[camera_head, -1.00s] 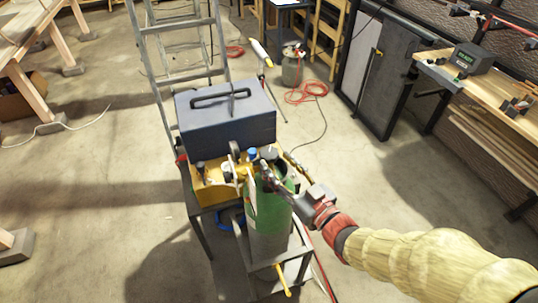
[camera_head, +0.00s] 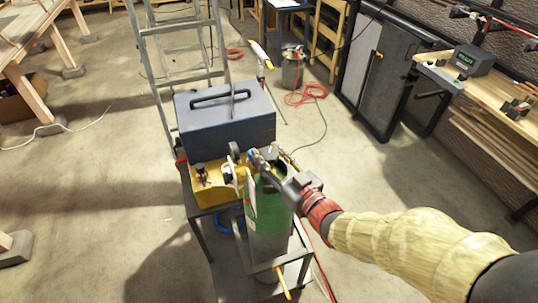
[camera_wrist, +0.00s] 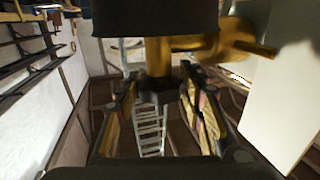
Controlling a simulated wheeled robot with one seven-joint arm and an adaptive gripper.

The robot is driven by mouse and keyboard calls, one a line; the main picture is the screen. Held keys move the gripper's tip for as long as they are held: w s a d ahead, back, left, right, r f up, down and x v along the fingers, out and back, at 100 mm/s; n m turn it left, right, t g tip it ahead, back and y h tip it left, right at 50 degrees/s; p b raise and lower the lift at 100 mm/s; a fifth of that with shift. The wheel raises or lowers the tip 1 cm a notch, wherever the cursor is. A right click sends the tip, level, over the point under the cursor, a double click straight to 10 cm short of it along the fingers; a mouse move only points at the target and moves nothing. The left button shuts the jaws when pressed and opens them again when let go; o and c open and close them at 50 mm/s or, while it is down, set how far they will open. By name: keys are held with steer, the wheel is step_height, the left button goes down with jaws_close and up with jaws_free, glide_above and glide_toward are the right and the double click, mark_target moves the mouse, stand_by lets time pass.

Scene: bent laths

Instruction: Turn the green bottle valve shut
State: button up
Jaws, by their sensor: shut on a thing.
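The green bottle (camera_head: 268,210) stands upright on a small stand, with a white tag on its side. In the head view my gripper (camera_head: 262,165) reaches in from the right across the bottle's top and hides most of the valve. In the wrist view the brass valve body (camera_wrist: 195,43) lies across the top centre. A dark knob (camera_wrist: 158,84) hangs from it between my gripper's fingers (camera_wrist: 158,98), and the gripper is shut on it. A large dark round part (camera_wrist: 155,14) fills the top edge; I cannot tell what it is.
A blue-grey toolbox (camera_head: 225,118) and a yellow case (camera_head: 212,185) stand close behind and left of the bottle. A stepladder (camera_head: 180,45) is behind them. A workbench (camera_head: 490,95) is at the right. The floor at the front left is mostly clear.

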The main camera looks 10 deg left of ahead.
steer(key=c, duration=0.4)
steer(key=shift+a+b, duration=0.1)
steer(key=shift+b, duration=0.3)
steer(key=m+t+h+b, duration=0.2)
steer(key=h+b, duration=0.1)
steer(key=shift+t, duration=0.3)
steer(key=shift+r+m+t+h+b, duration=0.2)
steer(key=shift+m+t+h+b, duration=0.4)
steer(key=shift+m+h+b, duration=0.3)
steer(key=shift+m+h, duration=0.4)
steer(key=shift+h, duration=0.2)
steer(key=o, duration=0.9)
steer(key=shift+f, duration=0.1)
